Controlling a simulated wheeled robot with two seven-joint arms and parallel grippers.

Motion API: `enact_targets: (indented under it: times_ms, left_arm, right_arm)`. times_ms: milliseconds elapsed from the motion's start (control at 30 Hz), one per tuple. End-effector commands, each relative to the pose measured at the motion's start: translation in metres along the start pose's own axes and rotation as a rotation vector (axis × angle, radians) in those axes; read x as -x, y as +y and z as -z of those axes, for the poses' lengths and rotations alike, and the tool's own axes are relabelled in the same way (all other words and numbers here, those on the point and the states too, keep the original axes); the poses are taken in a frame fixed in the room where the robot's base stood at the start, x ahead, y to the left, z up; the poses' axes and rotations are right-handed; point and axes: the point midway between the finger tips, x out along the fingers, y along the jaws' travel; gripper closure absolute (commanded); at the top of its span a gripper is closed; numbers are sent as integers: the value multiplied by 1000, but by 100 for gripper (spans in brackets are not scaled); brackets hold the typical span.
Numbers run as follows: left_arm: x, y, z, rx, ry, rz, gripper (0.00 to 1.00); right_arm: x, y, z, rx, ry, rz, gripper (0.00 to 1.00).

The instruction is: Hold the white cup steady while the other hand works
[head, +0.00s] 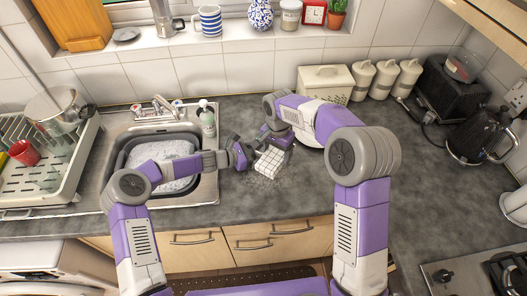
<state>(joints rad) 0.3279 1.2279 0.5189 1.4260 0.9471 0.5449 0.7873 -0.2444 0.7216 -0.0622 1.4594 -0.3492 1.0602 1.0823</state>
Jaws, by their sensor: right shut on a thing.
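My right gripper (278,137) is shut on a white checked cloth (271,163) over the counter, to the right of the sink. My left gripper (241,153) is right beside the cloth's left side. Its fingers are small and dark here, and I cannot tell whether they are open or shut. I cannot make out a plain white cup between the grippers; the cloth and the grippers may hide it.
The sink (207,190) holds a grey basin (122,160) of suds. A soap bottle (207,118) stands behind it. A dish rack (75,175) with a red cup (24,152) is at left. Canisters (384,80) and a black kettle (473,135) stand at right.

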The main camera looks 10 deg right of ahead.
Motion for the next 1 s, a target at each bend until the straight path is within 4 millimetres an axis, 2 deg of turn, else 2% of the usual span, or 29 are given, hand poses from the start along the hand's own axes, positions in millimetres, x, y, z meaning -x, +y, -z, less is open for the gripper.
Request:
enact_targets:
  times_ms: [167, 533, 1000]
  left_arm:
    - [0, 0, 0, 0, 0, 0, 40]
    - [0, 0, 0, 0, 0, 0, 40]
    - [0, 0, 0, 0, 0, 0, 40]
  right_arm:
    - [0, 0, 2, -1, 1, 1, 53]
    - [-2, 0, 26, -2, 1, 1, 53]
    - [-2, 1, 34, -3, 1, -2, 53]
